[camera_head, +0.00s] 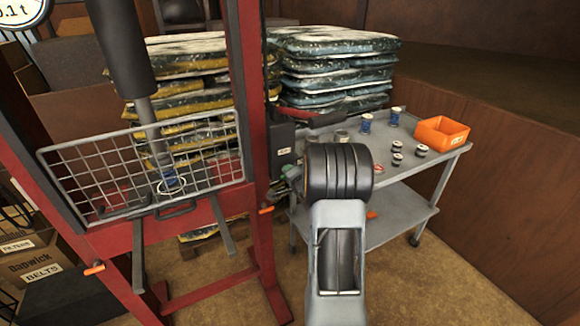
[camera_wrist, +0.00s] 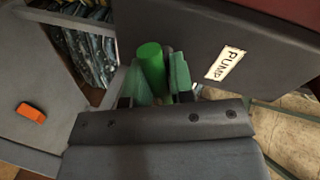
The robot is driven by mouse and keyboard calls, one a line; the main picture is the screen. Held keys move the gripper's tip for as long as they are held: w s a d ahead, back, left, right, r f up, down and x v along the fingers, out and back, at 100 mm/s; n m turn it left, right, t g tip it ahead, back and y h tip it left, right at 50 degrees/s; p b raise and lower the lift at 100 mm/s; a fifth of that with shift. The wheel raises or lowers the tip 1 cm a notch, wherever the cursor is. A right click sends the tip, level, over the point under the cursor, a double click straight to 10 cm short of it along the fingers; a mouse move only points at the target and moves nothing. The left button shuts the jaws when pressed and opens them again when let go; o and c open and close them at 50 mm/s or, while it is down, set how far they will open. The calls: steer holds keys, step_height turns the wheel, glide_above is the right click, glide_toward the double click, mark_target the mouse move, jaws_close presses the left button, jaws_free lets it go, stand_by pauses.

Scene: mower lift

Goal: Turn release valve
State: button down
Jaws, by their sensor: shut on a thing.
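The release valve appears as a green round knob (camera_wrist: 150,56) in the wrist view, beside the dark box labelled PUMP (camera_wrist: 255,60). My gripper (camera_wrist: 158,78) is shut on this green knob, with one green-tinted finger on either side of it. In the head view the pump box (camera_head: 281,150) is fixed to the right post of the red press frame. There my own arm hides most of the gripper and the knob. How far the valve is turned cannot be told.
The red press frame (camera_head: 250,110) has a wire guard (camera_head: 100,168) on its front. A grey cart (camera_head: 440,168) to the right carries an orange bin (camera_head: 442,133) and several small cylindrical parts. Stacked bags (camera_head: 335,70) stand behind. The floor at front right is clear.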

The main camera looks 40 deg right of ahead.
steer(key=shift+r+m+y+p, duration=0.1)
steer(key=shift+m+y+p, duration=0.3)
steer(key=shift+m+p, duration=1)
steer(key=c, duration=1)
jaws_free()
steer(key=v, duration=1.4)
steer(key=shift+f, duration=0.2)
steer(key=shift+d, duration=0.15)
